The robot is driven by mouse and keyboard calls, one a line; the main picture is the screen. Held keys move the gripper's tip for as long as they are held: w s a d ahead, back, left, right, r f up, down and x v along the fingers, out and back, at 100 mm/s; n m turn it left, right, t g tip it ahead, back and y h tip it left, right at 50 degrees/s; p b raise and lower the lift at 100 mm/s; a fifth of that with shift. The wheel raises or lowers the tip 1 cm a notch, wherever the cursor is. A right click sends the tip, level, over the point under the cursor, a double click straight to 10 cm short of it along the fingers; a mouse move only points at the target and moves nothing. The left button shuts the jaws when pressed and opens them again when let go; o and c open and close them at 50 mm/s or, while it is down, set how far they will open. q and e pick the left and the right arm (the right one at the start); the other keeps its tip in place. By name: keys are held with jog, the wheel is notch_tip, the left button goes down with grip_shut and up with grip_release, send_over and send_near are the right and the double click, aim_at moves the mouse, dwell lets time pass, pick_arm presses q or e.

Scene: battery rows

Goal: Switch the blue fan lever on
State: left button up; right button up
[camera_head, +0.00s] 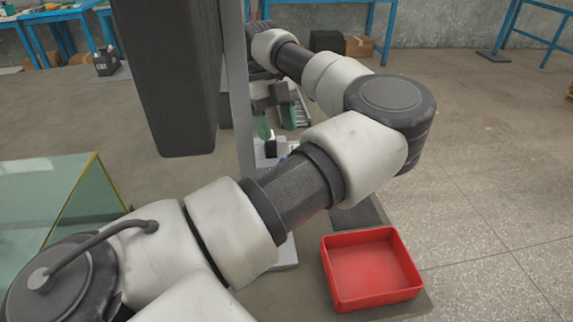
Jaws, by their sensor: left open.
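I cannot make out the blue fan lever in this view. My left arm comes in from the bottom left, bends at the right and folds back to the upper middle. There my left gripper (275,121) points down, open, with two greenish fingers apart and nothing seen between them. Just below it, a small white and dark object (271,148) shows partly, and my forearm hides what lies nearer. My right gripper is not in view.
A red tray (372,268), empty, sits at the lower right near the table edge. A glass-walled box (60,195) stands at the left. A grey upright post (238,90) and a large dark hanging block (168,80) fill the upper middle. Open floor lies at the right.

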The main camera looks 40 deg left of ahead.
pick_arm(q)
jog(key=b+x, duration=0.1)
jog(key=x, duration=0.7)
jog(key=shift+f, duration=0.35)
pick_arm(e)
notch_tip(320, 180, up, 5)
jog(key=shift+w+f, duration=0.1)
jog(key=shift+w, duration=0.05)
pick_arm(q)
grip_shut()
jog(key=shift+a, duration=0.15)
